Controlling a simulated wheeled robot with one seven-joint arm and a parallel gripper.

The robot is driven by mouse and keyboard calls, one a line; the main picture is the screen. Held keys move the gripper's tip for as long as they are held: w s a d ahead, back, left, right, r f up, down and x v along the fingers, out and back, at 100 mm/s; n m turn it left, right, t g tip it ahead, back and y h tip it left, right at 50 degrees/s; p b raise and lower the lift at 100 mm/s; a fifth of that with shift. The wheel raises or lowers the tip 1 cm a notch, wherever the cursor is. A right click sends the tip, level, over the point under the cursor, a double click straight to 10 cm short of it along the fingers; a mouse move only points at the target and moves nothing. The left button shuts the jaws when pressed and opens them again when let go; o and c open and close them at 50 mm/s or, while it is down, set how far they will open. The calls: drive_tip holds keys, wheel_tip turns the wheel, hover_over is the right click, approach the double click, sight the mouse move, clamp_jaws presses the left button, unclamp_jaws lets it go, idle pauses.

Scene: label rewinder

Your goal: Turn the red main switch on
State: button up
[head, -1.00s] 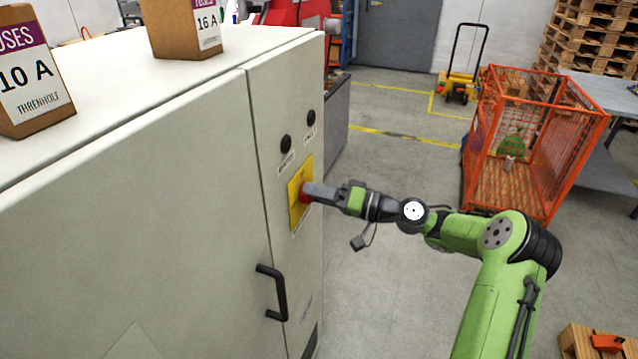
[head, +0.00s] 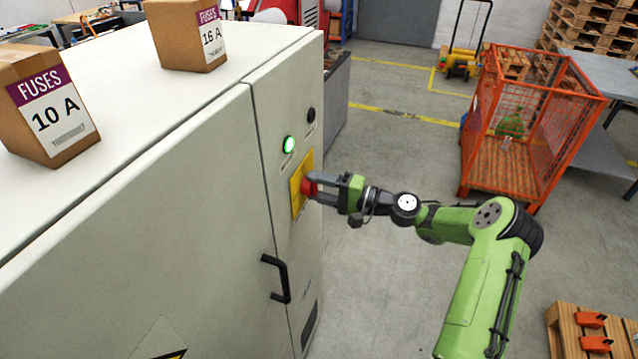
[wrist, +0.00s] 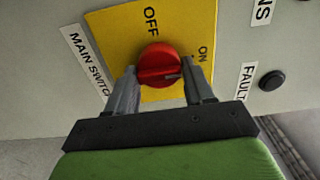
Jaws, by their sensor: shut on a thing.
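The red main switch (head: 308,187) sits on a yellow plate (head: 297,199) on the narrow right panel of the grey cabinet. My gripper (head: 313,186) is shut on the switch knob. In the wrist view, its two fingers (wrist: 160,78) stand either side of the red knob (wrist: 158,62). OFF is printed above the knob and ON to its upper right. The knob's grip bar lies roughly level in that view, with a dark mark at its right end, on the ON side. The indicator lamp (head: 289,144) above the plate glows green.
A second lamp (head: 311,115) beside it is dark. A black door handle (head: 276,279) sticks out below the switch. Two fuse boxes stand on the cabinet top (head: 120,95). An orange mesh cage (head: 560,130) stands at the right. The floor between is clear.

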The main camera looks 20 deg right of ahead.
drive_tip(key=shift+c, duration=0.2)
idle(0.3)
drive_tip(key=o, duration=1)
drive_tip(key=shift+d, duration=0.1)
drive_tip(key=b+v, duration=0.1)
drive_tip(key=v, duration=1.4)
drive_tip(key=shift+s+d, duration=0.25)
drive_tip(key=shift+d, duration=0.05)
